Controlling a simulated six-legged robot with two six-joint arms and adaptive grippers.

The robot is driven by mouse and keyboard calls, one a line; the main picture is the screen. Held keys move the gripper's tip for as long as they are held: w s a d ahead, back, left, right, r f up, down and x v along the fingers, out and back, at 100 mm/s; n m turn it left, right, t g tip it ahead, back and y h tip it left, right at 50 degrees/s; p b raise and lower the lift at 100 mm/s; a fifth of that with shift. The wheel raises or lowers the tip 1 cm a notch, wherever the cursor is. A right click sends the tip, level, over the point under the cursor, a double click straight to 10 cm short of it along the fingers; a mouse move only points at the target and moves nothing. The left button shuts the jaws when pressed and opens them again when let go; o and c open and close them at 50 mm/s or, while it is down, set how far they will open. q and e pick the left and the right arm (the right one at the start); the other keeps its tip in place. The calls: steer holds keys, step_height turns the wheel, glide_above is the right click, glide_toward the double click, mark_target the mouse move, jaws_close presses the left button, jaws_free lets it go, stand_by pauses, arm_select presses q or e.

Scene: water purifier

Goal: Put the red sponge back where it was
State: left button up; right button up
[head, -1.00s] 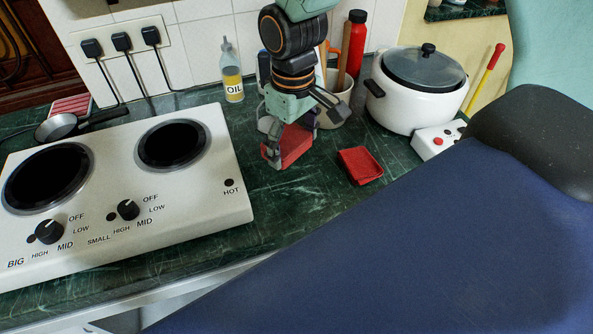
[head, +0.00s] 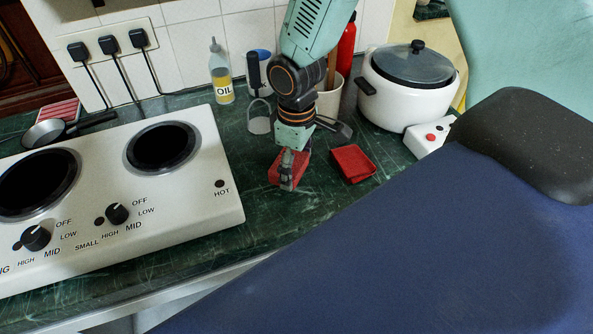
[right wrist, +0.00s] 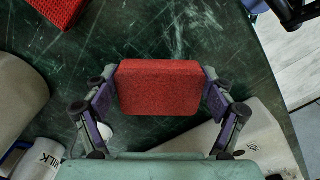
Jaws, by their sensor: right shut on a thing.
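The red sponge (head: 276,172) is a block held between the fingers of my right gripper (head: 290,170), close over the green counter. In the right wrist view the sponge (right wrist: 160,88) sits between both fingers of the right gripper (right wrist: 162,92), its broad face toward the camera. I cannot tell whether the sponge touches the counter.
A white two-plate cooker (head: 205,205) stands to the left. An oil bottle (head: 221,75), a utensil with a dark handle (head: 258,112) and a white mug (head: 330,100) stand behind. A white pot (head: 405,98) is at the back right. The counter (head: 265,215) in front is clear.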

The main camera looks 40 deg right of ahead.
steer(key=shift+f, duration=0.8)
steer(key=shift+w+a+f, duration=0.1)
steer(key=shift+f, duration=0.05)
steer(key=shift+f, duration=0.15)
steer(key=o, duration=0.8)
steer(key=shift+o, duration=1.4)
